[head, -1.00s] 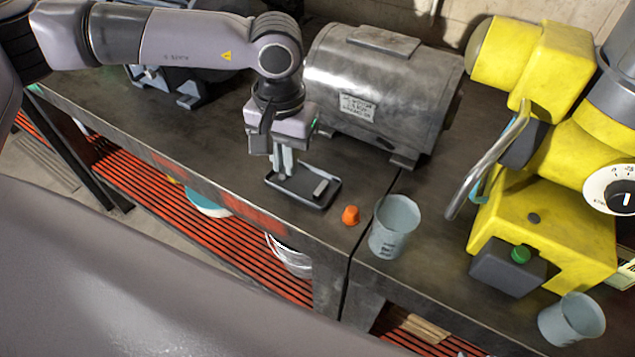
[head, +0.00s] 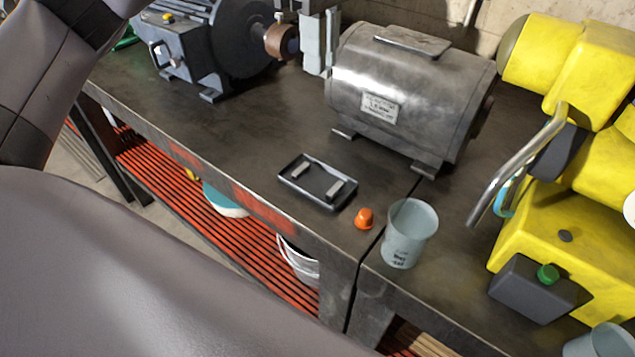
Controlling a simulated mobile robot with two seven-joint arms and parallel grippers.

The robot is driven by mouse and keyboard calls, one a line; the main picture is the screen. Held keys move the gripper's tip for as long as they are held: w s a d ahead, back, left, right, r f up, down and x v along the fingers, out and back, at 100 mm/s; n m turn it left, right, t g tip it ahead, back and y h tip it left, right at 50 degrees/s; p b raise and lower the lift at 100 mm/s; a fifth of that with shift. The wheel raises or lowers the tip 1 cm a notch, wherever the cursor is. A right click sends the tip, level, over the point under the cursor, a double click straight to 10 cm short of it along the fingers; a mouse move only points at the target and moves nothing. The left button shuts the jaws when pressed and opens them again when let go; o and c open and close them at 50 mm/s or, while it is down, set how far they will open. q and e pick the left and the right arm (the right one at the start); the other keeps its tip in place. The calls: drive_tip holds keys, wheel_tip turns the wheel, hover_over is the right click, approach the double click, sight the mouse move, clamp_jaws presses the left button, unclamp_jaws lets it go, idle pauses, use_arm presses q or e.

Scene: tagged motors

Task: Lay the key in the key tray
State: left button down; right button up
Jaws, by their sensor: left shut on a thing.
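The key tray (head: 322,204) is a small dark rectangular tray with a raised rim, on the bench in front of the silver motor. Two short grey bars, one toward the left end (head: 301,169) and one toward the right end (head: 335,189), show inside it. I cannot tell whether either is the key. My left gripper (head: 318,72) points down at the top of the head view, between the dark motor's shaft end and the silver motor, well clear of the tray. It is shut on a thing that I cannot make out. My right gripper is not in view.
The silver motor (head: 405,90) stands behind the tray, and a dark motor (head: 215,50) with a rusty shaft piece (head: 280,41) at left. An orange cap (head: 364,218) and grey cup (head: 410,235) stand right of the tray. A yellow machine (head: 560,225) fills the right.

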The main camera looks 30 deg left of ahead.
use_arm(q)
approach(319, 184)
drive_tip(key=shift+f, duration=2.55)
drive_tip(key=shift+f+b, duration=0.55)
drive_tip(key=shift+b, duration=0.35)
drive_tip(key=c, duration=1.2)
unclamp_jaws()
drive_tip(key=shift+r, duration=0.1)
